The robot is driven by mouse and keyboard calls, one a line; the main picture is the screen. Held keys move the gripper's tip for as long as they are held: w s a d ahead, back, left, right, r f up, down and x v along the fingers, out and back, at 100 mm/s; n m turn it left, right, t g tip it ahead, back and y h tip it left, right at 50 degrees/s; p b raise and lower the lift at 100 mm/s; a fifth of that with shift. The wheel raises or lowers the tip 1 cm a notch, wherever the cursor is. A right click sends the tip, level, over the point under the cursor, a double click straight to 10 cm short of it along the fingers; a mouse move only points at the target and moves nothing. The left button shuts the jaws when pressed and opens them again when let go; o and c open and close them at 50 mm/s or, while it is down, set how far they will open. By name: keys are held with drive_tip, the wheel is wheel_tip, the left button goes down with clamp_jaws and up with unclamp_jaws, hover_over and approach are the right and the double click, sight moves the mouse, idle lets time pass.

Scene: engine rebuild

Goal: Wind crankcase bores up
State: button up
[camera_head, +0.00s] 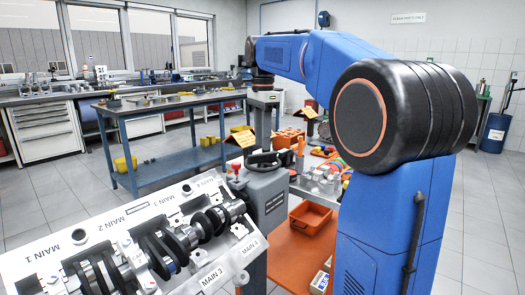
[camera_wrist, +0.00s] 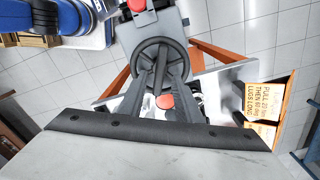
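The crankcase (camera_head: 130,240) is at the lower left of the head view, with the crankshaft lying in its bores and labels such as MAIN 1 and MAIN 3. It is fixed to a grey stand head (camera_head: 262,195) with a black handwheel (camera_head: 262,162) on top. The handwheel also shows in the wrist view (camera_wrist: 161,58). My gripper (camera_wrist: 162,76) points down at the handwheel, its fingertips over the hub area. The fingertips look a little apart. I cannot tell whether they touch or hold the wheel.
An orange bin (camera_head: 311,217) sits on an orange-topped surface beside my arm. A blue workbench (camera_head: 170,110) stands behind. A yellow sign (camera_wrist: 265,103) is right of the stand in the wrist view. Tiled floor (camera_head: 485,200) is clear at the right.

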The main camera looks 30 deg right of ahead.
drive_tip(key=shift+f, duration=2.3)
drive_tip(key=shift+r, duration=0.1)
clamp_jaws()
drive_tip(key=n, duration=0.4)
drive_tip(key=shift+n, duration=0.6)
drive_tip(key=n, duration=0.4)
drive_tip(key=shift+n, duration=0.6)
